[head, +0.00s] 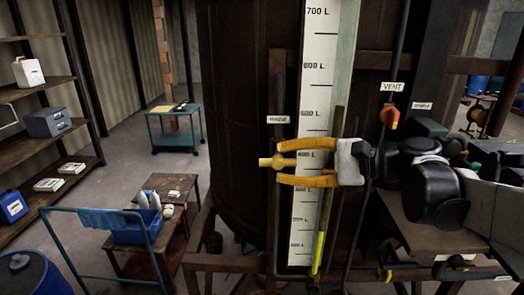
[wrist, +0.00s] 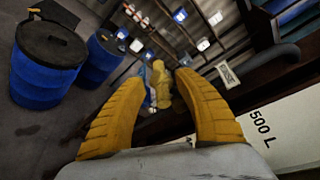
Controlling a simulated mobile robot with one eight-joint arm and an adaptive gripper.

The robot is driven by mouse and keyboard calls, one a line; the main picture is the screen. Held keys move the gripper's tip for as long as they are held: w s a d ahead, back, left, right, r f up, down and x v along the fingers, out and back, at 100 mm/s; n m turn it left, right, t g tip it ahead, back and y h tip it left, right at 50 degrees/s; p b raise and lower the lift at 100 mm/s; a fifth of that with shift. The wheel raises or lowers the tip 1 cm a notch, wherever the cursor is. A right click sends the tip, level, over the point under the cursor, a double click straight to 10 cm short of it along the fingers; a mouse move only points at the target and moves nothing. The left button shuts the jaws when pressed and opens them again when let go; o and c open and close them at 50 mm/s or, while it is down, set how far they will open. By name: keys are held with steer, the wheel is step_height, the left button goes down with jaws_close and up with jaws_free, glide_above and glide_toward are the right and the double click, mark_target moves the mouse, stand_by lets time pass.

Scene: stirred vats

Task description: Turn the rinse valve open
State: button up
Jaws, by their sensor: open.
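The yellow rinse valve (head: 266,162) sits on a thin vertical pipe in the head view, below a white label reading RINSE (head: 277,119). My gripper (head: 282,163) has its yellow fingers spread, one above and one below the valve's handle, pointing left. In the wrist view the valve (wrist: 161,88) shows as a yellow shape between the tips of my open gripper (wrist: 157,88). I cannot tell whether either finger touches it. The far side of the valve is hidden.
A tall scale board (head: 313,90) with litre marks stands behind my gripper, beside the dark vat (head: 234,100). A red-orange vent valve (head: 389,117) is to the right. A gauge tube (head: 319,245) shows yellow below.

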mark_target(260, 162)
steer(key=p+x, duration=0.1)
steer(key=x, duration=0.5)
steer(key=shift+d, duration=0.1)
jaws_close()
steer(key=shift+w, duration=0.25)
